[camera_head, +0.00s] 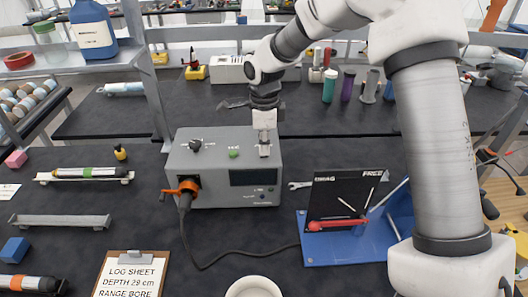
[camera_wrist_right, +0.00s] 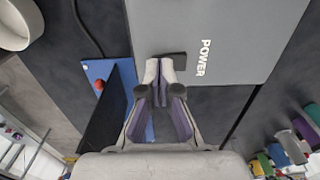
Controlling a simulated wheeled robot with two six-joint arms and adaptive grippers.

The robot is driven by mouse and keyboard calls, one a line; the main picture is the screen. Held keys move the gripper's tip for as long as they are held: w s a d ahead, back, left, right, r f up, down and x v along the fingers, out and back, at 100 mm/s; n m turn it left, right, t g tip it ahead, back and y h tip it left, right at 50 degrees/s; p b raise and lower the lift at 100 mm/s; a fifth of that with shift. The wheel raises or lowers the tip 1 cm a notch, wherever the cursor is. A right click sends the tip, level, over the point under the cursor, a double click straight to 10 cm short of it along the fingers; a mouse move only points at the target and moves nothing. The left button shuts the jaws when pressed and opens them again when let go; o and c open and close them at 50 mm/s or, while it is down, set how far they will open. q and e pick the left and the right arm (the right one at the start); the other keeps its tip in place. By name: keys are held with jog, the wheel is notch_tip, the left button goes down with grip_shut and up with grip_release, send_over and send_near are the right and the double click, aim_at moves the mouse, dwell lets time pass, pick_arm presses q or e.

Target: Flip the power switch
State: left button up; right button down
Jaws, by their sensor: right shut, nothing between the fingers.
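A grey box (camera_head: 222,185) stands on the dark bench, with a black knob (camera_head: 195,145) and a green button (camera_head: 233,153) on top and a dark display on its front. My right gripper (camera_head: 264,150) points down at the right end of the box top. In the right wrist view its fingertips (camera_wrist_right: 160,66) are together and empty, at a small dark switch plate (camera_wrist_right: 178,57) beside the word POWER on the box top (camera_wrist_right: 225,40). The fingertips partly cover the plate. I cannot tell whether they touch it or which way the switch is set. My left gripper is out of view.
An orange plug (camera_head: 183,189) with a black cable sits in the box front. A blue base (camera_head: 325,250) with a black panel (camera_head: 345,198) and red handle stands to the right. A clipboard (camera_head: 130,275) and white bowl (camera_head: 253,288) lie in front. A shelf stands at left.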

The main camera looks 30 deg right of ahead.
jog(key=shift+f, duration=0.3)
jog(key=shift+r, duration=0.1)
notch_tip(320, 180, up, 2)
jog(key=shift+r+p, duration=0.1)
jog(key=shift+p, duration=0.95)
notch_tip(320, 180, up, 5)
jog(key=p, duration=0.4)
jog(key=shift+f, duration=0.2)
